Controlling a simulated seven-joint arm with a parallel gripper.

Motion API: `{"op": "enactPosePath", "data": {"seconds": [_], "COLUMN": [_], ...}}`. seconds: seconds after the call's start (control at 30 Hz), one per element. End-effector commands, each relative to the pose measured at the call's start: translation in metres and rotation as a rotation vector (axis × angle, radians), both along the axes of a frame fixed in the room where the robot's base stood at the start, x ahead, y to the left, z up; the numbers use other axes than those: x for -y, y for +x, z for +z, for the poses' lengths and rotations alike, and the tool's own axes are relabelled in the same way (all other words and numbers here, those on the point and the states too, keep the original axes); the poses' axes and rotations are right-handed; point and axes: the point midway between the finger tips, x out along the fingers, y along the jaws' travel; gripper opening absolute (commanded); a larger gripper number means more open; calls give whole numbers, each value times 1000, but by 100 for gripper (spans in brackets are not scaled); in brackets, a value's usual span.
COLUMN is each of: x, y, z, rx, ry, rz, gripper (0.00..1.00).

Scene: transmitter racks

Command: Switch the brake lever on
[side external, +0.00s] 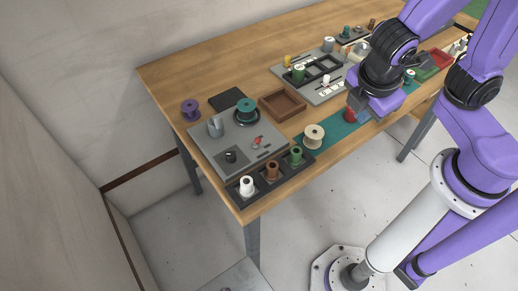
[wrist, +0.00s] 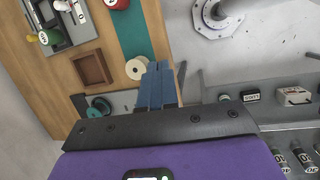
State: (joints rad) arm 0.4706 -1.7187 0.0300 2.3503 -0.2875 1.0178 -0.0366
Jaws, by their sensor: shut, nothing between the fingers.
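A grey panel (side external: 220,158) lies flat at the near left end of the wooden table in the side external view. A small red-tipped lever (side external: 258,141) stands on it, right of centre; it looks like the brake lever, but no label is readable and its exact position is too small to tell. My gripper (side external: 360,113) is above the table's front edge, to the right of that panel and well apart from the lever. In the wrist view the blue fingers (wrist: 156,88) are together and empty. The lever cannot be made out there.
On the panel are a teal spool (side external: 246,108) and a grey cylinder (side external: 215,127). A black rack (side external: 254,194) with three spools borders its front. A cream spool (side external: 314,136), a wooden tray (side external: 283,104) and a red spool (side external: 350,115) stand between panel and gripper.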

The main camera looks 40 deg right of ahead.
Motion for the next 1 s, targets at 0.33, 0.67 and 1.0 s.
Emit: {"op": "enactPosePath", "data": {"seconds": [0.33, 0.67, 1.0], "x": [-72, -151, -205], "y": [36, 48, 43], "z": [-25, -54, -75], "rx": [102, 223, 316], "ry": [-286, -533, -683], "rz": [325, 632, 832], "gripper": [0, 0, 0]}}
